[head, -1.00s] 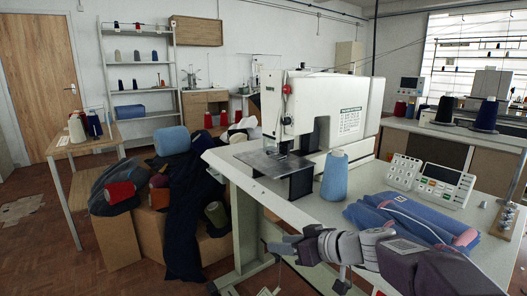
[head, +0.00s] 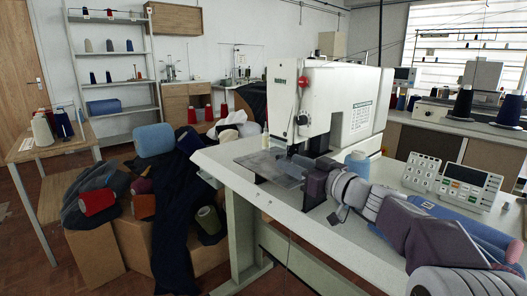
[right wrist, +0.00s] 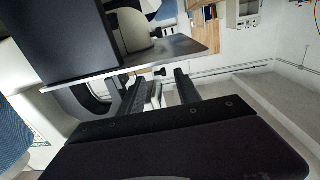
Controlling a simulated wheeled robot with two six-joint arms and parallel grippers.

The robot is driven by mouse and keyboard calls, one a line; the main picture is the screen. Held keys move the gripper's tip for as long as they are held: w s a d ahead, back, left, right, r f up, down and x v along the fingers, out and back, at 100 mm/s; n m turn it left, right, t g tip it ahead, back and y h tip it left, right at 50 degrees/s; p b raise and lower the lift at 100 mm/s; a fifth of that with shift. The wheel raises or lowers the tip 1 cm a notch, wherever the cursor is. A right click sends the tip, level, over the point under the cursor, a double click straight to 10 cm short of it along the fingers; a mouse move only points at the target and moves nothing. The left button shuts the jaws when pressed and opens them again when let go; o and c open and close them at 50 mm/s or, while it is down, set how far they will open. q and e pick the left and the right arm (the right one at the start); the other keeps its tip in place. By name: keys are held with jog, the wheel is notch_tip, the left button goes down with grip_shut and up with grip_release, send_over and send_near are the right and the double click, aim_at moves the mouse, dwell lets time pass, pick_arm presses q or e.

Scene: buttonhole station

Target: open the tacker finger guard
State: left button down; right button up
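The tacker (head: 335,95) is a white sewing machine on a pale table, with a red knob on its head. A flat metal work plate (head: 262,168) lies below its needle area. I cannot clearly make out the finger guard in the head view; my right gripper (head: 303,168) is in front of that area and partly covers it. In the right wrist view my right gripper (right wrist: 160,80) has its two dark fingers apart. A small black knob (right wrist: 160,72) shows between the fingertips, near the plate's edge (right wrist: 180,50). The gap looks empty. My left gripper is not in view.
A blue thread cone (head: 357,164) stands close behind my right arm. Cloth and several spools are heaped left of the table.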

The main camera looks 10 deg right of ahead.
aim_at(279, 157)
jog(key=shift+w+r, duration=0.1)
jog(key=shift+r, duration=0.05)
jog(key=p+x, duration=0.1)
jog(key=x, duration=0.7)
jog(key=shift+w+a, duration=0.2)
